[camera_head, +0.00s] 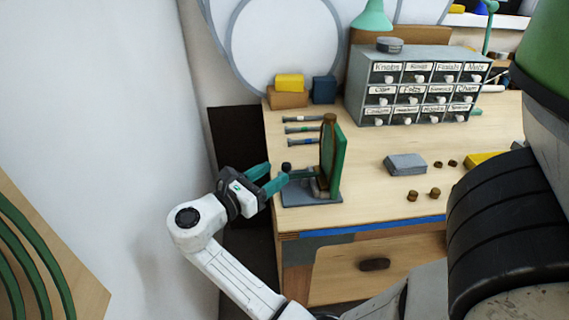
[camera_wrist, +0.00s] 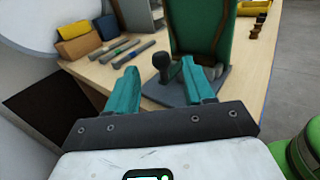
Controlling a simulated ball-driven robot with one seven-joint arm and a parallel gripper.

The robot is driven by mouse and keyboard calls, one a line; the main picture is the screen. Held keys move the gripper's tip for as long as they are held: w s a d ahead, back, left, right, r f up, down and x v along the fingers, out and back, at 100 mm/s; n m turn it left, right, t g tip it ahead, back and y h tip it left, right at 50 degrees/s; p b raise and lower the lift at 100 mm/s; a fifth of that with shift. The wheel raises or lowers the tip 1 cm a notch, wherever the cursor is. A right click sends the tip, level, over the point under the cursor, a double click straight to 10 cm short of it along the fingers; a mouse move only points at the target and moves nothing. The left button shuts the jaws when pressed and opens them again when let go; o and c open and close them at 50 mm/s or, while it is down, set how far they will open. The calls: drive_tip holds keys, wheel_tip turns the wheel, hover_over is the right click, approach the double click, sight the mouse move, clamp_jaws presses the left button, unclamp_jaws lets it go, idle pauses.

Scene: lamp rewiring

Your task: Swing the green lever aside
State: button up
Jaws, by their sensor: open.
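A fixture with an upright green panel (camera_head: 339,160) stands on a grey base plate (camera_head: 300,196) at the table's near left corner. A dark round knob (camera_head: 286,167) sits on a short lever at the panel's left side; the lever's own colour is hard to tell. My gripper (camera_head: 278,175) is open, its teal fingers pointing at the fixture from the left. In the wrist view, the knob (camera_wrist: 160,60) shows between and just beyond the fingertips (camera_wrist: 160,72), with the green panel (camera_wrist: 195,28) behind it. I see no clear contact.
Several banded rods (camera_head: 303,130) lie behind the fixture. Yellow (camera_head: 289,82) and blue blocks (camera_head: 324,89) and a labelled drawer cabinet (camera_head: 415,85) stand farther back. A grey block (camera_head: 405,164) and small brown knobs lie to the right. A white wall is left of my arm.

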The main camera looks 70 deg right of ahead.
sight(282, 169)
drive_tip(key=shift+x, duration=2.8)
drive_tip(key=shift+a+p, duration=0.1)
drive_tip(key=shift+p, duration=0.2)
drive_tip(key=c, duration=0.9)
